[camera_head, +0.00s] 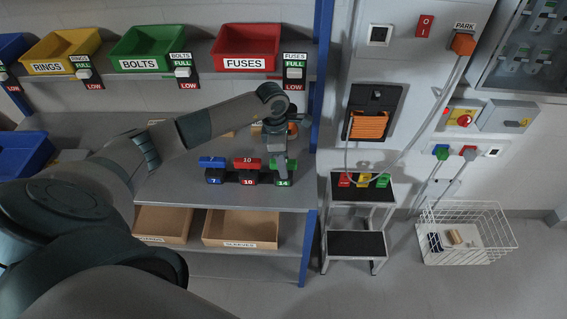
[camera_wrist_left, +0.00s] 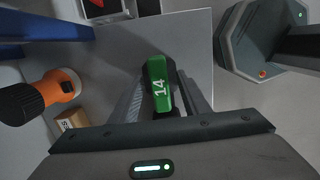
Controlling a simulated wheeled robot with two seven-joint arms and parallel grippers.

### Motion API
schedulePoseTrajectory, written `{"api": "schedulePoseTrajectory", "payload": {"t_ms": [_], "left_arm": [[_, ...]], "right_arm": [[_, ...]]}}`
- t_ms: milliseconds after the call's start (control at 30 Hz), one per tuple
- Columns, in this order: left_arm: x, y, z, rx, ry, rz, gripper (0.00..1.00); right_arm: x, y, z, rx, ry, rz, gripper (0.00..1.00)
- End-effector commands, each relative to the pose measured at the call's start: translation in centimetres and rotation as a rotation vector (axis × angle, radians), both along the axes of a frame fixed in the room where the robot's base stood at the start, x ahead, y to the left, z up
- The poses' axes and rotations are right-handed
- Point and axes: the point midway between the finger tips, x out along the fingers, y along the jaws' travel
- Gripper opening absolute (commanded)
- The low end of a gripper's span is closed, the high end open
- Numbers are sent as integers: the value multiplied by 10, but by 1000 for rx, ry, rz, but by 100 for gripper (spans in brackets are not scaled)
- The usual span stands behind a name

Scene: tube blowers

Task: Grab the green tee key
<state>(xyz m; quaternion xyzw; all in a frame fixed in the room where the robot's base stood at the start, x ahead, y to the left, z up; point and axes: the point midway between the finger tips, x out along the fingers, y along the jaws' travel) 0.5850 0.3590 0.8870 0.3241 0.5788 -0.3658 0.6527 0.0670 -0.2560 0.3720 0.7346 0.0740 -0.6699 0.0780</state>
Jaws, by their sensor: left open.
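The green tee key (camera_head: 291,164), marked 14, stands at the right end of a row of three tee keys on the grey shelf (camera_head: 262,198). Its green top (camera_wrist_left: 160,84) also shows in the left wrist view. My left gripper (camera_head: 279,160) reaches down over it from above and partly hides it in the head view. In the left wrist view my open left gripper (camera_wrist_left: 166,100) has its fingers on either side of the green top. I cannot tell whether they touch it. My right gripper is not in view.
A red tee key (camera_head: 246,164) and a blue one (camera_head: 212,163) stand close by on the left. An orange and black object (camera_wrist_left: 45,95) is behind the gripper on the shelf. A blue post (camera_head: 320,90) borders the shelf's right end.

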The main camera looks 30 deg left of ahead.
Motion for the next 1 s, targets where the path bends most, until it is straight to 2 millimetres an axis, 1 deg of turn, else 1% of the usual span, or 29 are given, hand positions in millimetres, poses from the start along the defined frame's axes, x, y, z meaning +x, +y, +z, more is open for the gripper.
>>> {"api": "schedulePoseTrajectory", "payload": {"t_ms": [367,400,567,600,867,1000], "left_arm": [[0,0,0,0,0,0,42],[0,0,0,0,0,0,40],[0,0,0,0,0,0,2],[0,0,0,0,0,0,0],[0,0,1,0,-1,0,0],[1,0,4,-1,-3,0,0]], "right_arm": [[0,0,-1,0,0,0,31],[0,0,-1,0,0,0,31],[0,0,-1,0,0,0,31],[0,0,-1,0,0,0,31],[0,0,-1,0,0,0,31],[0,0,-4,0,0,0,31]]}}
